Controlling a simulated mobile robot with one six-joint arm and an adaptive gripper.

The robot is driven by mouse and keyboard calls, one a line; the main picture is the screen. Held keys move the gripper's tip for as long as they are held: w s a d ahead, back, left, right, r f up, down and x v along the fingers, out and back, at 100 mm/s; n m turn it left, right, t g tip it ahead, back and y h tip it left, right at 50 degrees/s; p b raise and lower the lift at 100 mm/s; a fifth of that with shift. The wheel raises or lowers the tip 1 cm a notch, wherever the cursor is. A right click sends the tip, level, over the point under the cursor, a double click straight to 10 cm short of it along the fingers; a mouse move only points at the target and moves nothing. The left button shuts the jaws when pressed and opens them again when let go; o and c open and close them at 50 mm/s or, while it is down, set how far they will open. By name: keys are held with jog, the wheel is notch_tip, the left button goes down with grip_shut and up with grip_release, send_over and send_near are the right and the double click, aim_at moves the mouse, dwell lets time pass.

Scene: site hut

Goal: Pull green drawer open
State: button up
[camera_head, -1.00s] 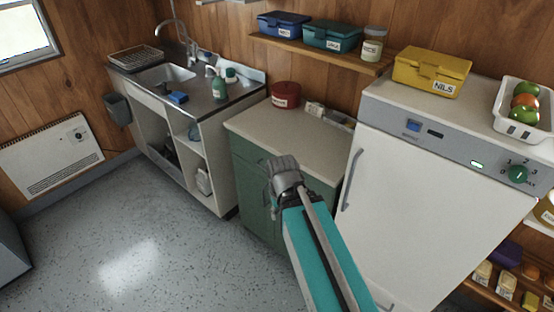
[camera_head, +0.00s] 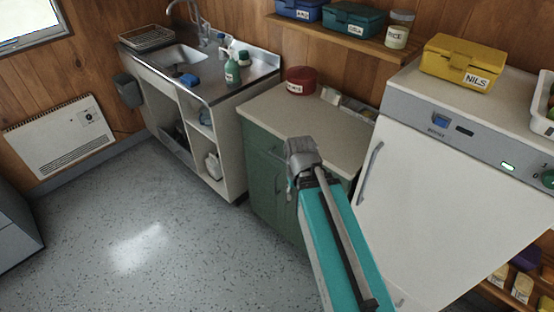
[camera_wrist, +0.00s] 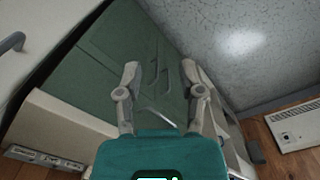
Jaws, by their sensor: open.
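The green drawer (camera_head: 262,143) is the top front of a green cabinet under a pale worktop, and it looks shut. Part of its front is hidden behind my gripper in the head view. In the wrist view the green cabinet front (camera_wrist: 110,50) fills the middle, with grey bar handles (camera_wrist: 158,85) showing between and beyond my fingers. My gripper (camera_head: 291,185) is in front of the cabinet, close to the drawer. In the wrist view its two fingers (camera_wrist: 160,72) are spread apart with nothing held between them. I cannot tell whether they touch a handle.
A white fridge (camera_head: 440,210) with a grey handle stands right of the cabinet. A sink unit (camera_head: 215,150) stands to its left. A red tin (camera_head: 301,82) and a grey tray (camera_head: 348,108) are on the worktop. The speckled floor (camera_head: 140,220) in front is clear.

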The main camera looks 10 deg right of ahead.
jog(key=w+d+f+n+t+h+b, duration=0.1)
jog(key=w+f+n+h+b, duration=0.1)
jog(key=w+f+h+b, duration=0.4)
jog(key=n+t+h+b, duration=0.55)
jog(key=t+b, duration=0.25)
jog(key=b, duration=1.1)
send_near(279, 158)
jog(key=s+a, duration=0.2)
jog(key=a, duration=0.1)
jog(key=shift+w+a+f+h, duration=0.2)
jog(key=shift+h, duration=0.25)
jog(key=shift+d, duration=0.1)
jog(key=shift+b+x, duration=1.55)
jog(key=shift+x, duration=5.25)
jog(key=shift+w+r, duration=0.1)
grip_shut()
